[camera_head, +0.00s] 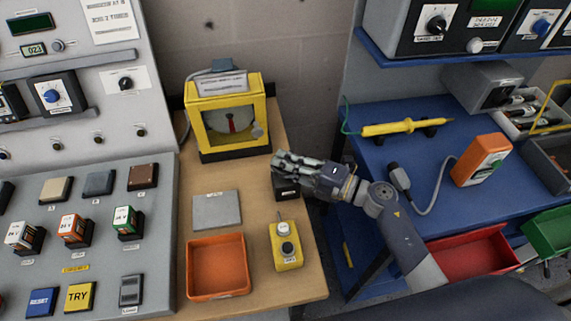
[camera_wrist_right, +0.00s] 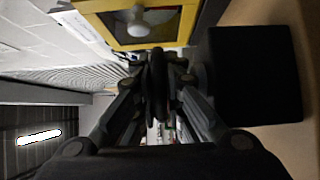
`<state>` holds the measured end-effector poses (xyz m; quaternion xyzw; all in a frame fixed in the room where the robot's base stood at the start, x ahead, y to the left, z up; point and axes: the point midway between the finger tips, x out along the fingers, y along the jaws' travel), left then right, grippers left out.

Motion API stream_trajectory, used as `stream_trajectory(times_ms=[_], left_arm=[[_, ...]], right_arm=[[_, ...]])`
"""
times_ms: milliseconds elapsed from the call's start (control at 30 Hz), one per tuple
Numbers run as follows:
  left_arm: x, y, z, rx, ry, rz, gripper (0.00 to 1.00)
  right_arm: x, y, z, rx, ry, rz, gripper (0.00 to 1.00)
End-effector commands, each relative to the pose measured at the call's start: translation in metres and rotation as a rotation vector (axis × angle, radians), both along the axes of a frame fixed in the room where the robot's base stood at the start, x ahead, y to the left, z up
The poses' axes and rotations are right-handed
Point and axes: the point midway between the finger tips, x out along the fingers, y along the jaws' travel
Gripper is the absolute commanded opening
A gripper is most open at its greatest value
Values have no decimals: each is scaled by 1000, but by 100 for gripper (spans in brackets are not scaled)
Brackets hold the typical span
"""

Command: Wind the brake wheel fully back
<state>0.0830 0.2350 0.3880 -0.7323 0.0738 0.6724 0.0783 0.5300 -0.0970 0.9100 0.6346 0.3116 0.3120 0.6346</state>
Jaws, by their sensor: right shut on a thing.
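My right gripper (camera_head: 279,162) reaches in from the right over the wooden bench, just in front of the yellow-framed meter. In the right wrist view its fingers (camera_wrist_right: 158,80) are shut on a dark, thin, rounded thing seen nearly edge-on, which I take to be the brake wheel (camera_wrist_right: 157,88). A black box (camera_head: 288,189) stands on the bench below the gripper; it also shows beside the fingers in the right wrist view (camera_wrist_right: 255,75). In the head view the hand hides the wheel, so its turn position cannot be read. My left gripper is not in view.
The yellow-framed meter (camera_head: 228,141) stands close behind the gripper. A yellow button box (camera_head: 287,247), an orange tray (camera_head: 217,267) and a grey plate (camera_head: 216,210) lie on the bench. A blue table (camera_head: 385,170) with a yellow probe (camera_head: 392,129) is to the right.

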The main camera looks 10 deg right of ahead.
Motion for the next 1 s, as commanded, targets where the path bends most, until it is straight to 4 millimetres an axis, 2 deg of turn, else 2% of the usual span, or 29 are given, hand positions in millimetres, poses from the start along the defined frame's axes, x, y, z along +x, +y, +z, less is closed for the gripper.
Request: stream_trajectory(times_ms=[33, 200, 633, 667, 733, 1000], left_arm=[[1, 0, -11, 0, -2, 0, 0], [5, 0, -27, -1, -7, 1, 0], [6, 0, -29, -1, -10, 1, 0], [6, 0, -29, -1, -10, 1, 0], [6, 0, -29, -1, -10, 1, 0], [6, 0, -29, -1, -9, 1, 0]], right_arm=[[1, -1, -6, -7, -3, 46, 0], [1, 0, -5, -4, -2, 176, 0], [-1, 0, -1, -1, 3, 226, 0], [-1, 0, -2, -1, 3, 225, 12], [-1, 0, -2, -1, 3, 225, 28], [0, 0, -1, 0, 1, 224, 30]])
